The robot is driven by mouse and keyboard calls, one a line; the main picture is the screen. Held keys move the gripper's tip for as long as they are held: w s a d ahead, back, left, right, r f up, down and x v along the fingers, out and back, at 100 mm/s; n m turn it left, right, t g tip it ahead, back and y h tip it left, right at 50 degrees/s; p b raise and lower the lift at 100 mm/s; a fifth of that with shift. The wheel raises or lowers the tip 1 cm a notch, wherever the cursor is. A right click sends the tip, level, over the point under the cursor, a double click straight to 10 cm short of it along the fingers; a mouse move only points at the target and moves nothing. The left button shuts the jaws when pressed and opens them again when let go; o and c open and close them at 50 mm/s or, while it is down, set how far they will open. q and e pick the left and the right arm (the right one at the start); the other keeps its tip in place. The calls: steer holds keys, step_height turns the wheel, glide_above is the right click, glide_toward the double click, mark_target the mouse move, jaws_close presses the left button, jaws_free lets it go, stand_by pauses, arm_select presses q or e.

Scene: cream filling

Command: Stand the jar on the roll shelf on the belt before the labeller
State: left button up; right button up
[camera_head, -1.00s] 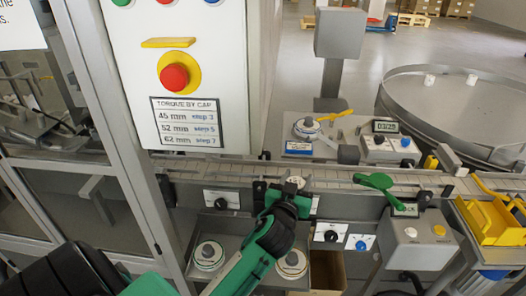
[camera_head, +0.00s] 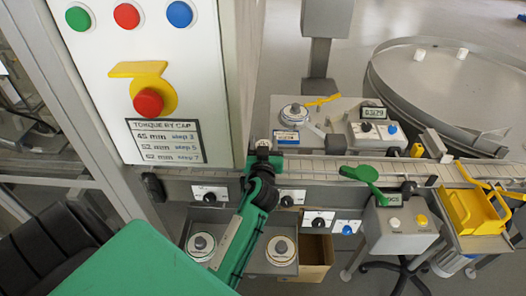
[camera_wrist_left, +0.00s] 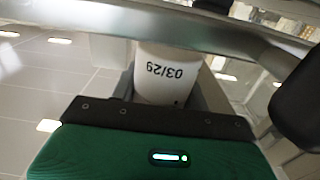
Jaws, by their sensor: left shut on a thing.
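My left gripper (camera_head: 262,154) is shut on a white jar (camera_head: 263,143) at the left part of the belt (camera_head: 318,168), close to the cabinet's right edge. In the left wrist view the jar (camera_wrist_left: 168,75) shows upside-down print "03/29" and sits between the fingers. A metal rail crosses above it in that view. The gripper hides most of the jar in the head view, and I cannot tell whether the jar's base touches the belt. I cannot tell for sure which unit is the labeller or the roll shelf. My right gripper is not in view.
A white cabinet (camera_head: 205,75) with a red stop button stands left of the gripper. A date unit (camera_head: 374,132) stands behind the belt. A green paddle (camera_head: 364,175) overhangs the belt's front side. A yellow bin (camera_head: 470,212) is at right. The belt between gripper and paddle looks clear.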

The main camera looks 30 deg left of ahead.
arm_select(q)
steer(key=shift+f, duration=1.7)
steer(key=shift+f+b, duration=0.4)
steer(key=shift+b, duration=0.2)
steer(key=o, duration=1.1)
steer(key=shift+r, duration=0.15)
